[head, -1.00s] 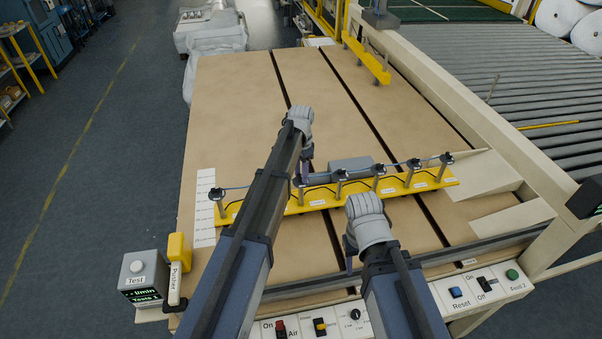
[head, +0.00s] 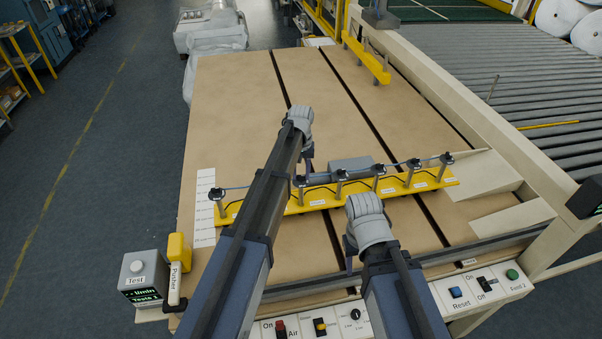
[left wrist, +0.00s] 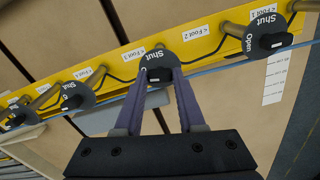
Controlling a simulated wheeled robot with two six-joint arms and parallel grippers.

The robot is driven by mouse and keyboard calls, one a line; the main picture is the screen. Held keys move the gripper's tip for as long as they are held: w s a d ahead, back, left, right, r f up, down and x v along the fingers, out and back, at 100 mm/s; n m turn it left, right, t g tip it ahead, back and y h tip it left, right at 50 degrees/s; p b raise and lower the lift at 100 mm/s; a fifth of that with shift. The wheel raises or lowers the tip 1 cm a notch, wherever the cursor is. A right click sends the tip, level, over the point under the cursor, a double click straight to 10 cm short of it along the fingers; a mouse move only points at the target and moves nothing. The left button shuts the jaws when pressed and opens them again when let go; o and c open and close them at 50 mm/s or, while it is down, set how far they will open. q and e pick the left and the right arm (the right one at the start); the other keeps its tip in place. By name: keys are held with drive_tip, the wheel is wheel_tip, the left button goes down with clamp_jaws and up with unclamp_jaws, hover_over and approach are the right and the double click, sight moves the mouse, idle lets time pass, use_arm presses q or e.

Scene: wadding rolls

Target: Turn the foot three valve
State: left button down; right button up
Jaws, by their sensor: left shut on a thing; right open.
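A yellow beam (head: 320,198) carries a row of posts topped by black valves. In the left wrist view my left gripper (left wrist: 158,74) is shut on the black handle of one valve (left wrist: 157,54), whose dial reads "Shut" above the handle. A "Foot 2" label (left wrist: 194,33) with a left-pointing arrow is just right of this valve. A "Foot 3" label (left wrist: 131,54) is just left of it. Neighbouring valves stand to the right (left wrist: 264,44) and left (left wrist: 76,96). In the head view my forearm partly hides the row. My right gripper (head: 350,258) is open, before the beam, its tips mostly hidden.
Blue hose runs along the valve row. A control strip with a Reset button (head: 455,292) lines the front edge; a Test box (head: 140,272) is at front left.

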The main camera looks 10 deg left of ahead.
sight(301, 175)
use_arm(q)
drive_tip(key=shift+n, duration=1.5)
drive_tip(key=c, duration=0.5)
unclamp_jaws()
drive_tip(key=shift+r, duration=0.1)
wheel_tip(301, 175, up, 8)
drive_tip(key=p, duration=0.8)
drive_tip(key=shift+f, duration=0.2)
